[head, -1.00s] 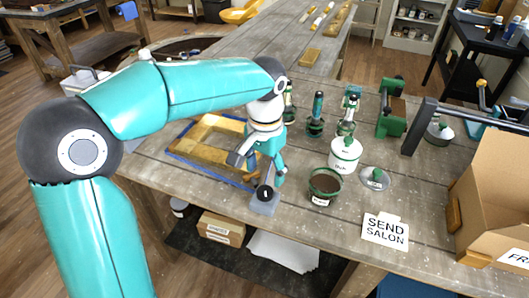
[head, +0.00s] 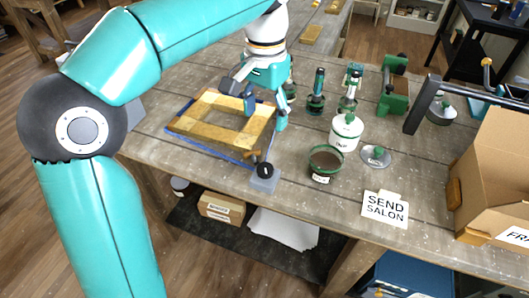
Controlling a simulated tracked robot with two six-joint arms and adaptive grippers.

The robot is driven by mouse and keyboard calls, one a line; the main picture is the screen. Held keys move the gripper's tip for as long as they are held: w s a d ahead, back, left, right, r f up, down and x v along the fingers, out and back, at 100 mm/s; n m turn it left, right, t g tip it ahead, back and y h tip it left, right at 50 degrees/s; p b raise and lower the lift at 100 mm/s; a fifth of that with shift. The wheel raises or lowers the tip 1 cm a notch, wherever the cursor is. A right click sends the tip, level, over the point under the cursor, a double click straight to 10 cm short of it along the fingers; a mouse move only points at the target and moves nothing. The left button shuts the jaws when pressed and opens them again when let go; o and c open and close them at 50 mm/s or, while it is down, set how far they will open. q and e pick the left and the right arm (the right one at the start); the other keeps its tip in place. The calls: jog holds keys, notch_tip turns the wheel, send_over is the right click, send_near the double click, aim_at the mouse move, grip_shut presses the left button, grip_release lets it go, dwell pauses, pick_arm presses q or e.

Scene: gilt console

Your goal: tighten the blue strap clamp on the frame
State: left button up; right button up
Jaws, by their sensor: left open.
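The frame (head: 190,128) is a pale gold wooden rectangle lying flat on the workbench. A blue strap (head: 205,149) runs along its outer edge. The clamp (head: 264,181) is a grey block with a black round knob at the frame's front right corner. A small brown piece beside it is partly hidden. My left gripper (head: 264,106) comes down from above over the frame's right side. Its fingers are spread, with nothing seen between them. Its fingertips are farther back than the clamp knob and apart from it. My right gripper is not in view.
A "SEND SALON" card (head: 385,208) and a cardboard box (head: 495,180) are at the right. Bare bench lies in front of the pot.

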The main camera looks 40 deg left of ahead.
aim_at(265, 167)
pick_arm(q)
notch_tip(265, 167, down, 16)
jog(key=shift+s+r+b, duration=0.1)
jog(key=shift+s+b, duration=0.05)
jog(key=shift+b, duration=0.75)
